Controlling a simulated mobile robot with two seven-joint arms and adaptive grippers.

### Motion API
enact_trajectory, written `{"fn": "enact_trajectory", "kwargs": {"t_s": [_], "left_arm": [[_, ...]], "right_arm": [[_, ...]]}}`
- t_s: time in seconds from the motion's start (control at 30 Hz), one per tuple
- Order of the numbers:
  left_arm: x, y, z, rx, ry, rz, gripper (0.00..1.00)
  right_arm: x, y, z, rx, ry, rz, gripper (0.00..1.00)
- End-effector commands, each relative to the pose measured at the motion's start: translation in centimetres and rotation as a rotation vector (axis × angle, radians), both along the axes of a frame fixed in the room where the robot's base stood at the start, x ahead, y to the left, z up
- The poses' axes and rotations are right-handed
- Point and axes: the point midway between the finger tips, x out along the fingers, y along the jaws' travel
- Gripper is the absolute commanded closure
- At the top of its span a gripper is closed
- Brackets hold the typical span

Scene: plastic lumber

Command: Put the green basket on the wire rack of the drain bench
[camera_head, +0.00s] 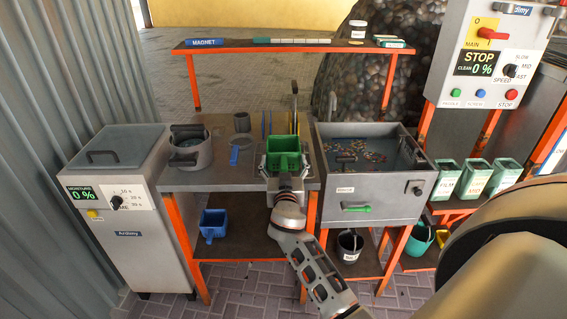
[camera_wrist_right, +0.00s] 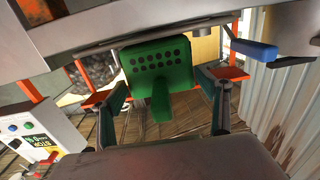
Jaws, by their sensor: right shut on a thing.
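The green basket (camera_head: 284,162) is at the front right part of the grey-topped bench (camera_head: 215,180) in the head view. My right gripper (camera_head: 285,177) is shut on it from the front. In the right wrist view, the basket's perforated green wall (camera_wrist_right: 158,62) and its handle (camera_wrist_right: 160,100) show between the two fingers of my right gripper (camera_wrist_right: 163,95). I cannot tell whether the basket touches the bench or hangs just above it. My left gripper is not in view.
A water tank (camera_head: 368,196) with colored bits stands right of the basket. A shelf (camera_head: 295,44) spans behind. A blue basket (camera_head: 213,224) is on the lower shelf.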

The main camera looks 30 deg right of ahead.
Motion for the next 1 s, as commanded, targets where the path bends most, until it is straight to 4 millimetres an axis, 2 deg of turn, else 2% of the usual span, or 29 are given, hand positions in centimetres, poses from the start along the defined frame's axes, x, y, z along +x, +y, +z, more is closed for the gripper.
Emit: {"fn": "enact_trajectory", "kwargs": {"t_s": [0.4,0.43,0.5,0.87,1.0], "left_arm": [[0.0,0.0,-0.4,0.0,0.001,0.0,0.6],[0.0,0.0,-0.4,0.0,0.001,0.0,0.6],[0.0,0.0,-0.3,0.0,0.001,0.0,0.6],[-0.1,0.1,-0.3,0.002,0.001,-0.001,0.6],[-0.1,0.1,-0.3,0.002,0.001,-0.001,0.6]], "right_arm": [[0.0,0.0,-0.2,-0.001,-0.002,0.0,0.5],[0.0,0.0,-0.2,0.0,-0.002,0.0,0.22],[0.0,0.0,-0.2,0.0,-0.002,0.0,0.05],[-0.1,0.0,-0.3,0.001,0.001,0.0,0.05],[-1.0,0.6,-0.4,0.001,0.0,0.001,0.05]]}}
